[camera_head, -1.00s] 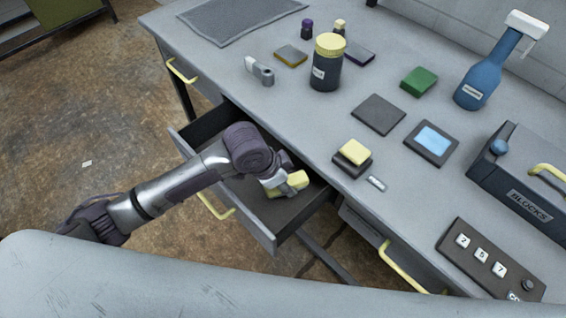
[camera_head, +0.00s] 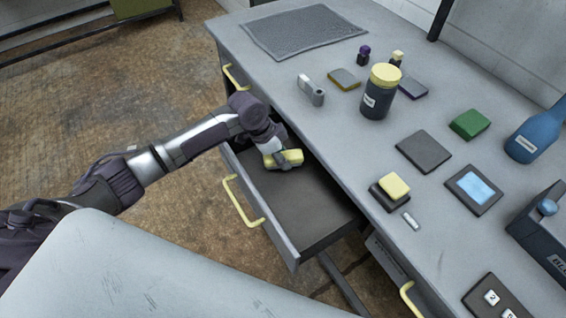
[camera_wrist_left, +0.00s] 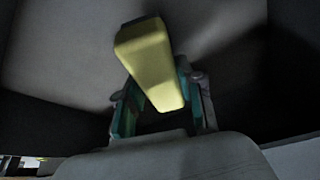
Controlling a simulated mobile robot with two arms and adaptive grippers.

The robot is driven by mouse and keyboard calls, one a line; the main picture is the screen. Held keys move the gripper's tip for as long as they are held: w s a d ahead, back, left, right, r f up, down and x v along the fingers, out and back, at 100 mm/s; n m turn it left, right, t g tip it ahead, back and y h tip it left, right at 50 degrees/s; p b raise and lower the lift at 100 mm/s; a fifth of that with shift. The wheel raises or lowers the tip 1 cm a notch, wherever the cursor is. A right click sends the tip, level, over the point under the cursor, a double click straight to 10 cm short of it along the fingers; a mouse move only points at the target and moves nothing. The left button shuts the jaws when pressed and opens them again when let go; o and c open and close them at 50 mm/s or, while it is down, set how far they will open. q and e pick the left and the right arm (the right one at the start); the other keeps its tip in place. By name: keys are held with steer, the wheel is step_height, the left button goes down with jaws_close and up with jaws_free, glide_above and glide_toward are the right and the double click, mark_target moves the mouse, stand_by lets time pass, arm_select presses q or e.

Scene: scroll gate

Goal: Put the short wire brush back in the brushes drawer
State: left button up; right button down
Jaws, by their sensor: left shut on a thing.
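The open drawer (camera_head: 310,205) is pulled out from under the table's left part, with a grey front and a yellow handle (camera_head: 243,202). My left gripper (camera_head: 280,158) is inside the drawer's outline, near its far left corner. It is shut on a yellow block-shaped piece, seemingly the wire brush (camera_head: 291,158). In the left wrist view the brush (camera_wrist_left: 150,60) shows as a yellow bar between the teal finger pads (camera_wrist_left: 158,110). Its bristles are hidden, and I cannot tell whether it touches the drawer floor. The right gripper is out of view.
The rest of the drawer floor looks empty. On the table are a yellow-lidded jar (camera_head: 379,92), a blue spray bottle (camera_head: 535,135), a yellow-topped block (camera_head: 393,186), a green block (camera_head: 469,124) and a grey mat (camera_head: 303,31). Another drawer handle (camera_head: 412,299) is at lower right.

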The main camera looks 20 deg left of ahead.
arm_select(q)
steer(key=shift+f, duration=1.7)
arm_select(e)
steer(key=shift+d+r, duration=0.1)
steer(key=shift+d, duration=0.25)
arm_select(q)
steer(key=shift+f, duration=0.1)
steer(key=o, duration=1)
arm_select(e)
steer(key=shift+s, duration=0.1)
arm_select(q)
steer(key=shift+r, duration=0.2)
steer(key=v, duration=1.1)
steer(key=shift+s+a+r, duration=0.1)
steer(key=shift+r, duration=0.3)
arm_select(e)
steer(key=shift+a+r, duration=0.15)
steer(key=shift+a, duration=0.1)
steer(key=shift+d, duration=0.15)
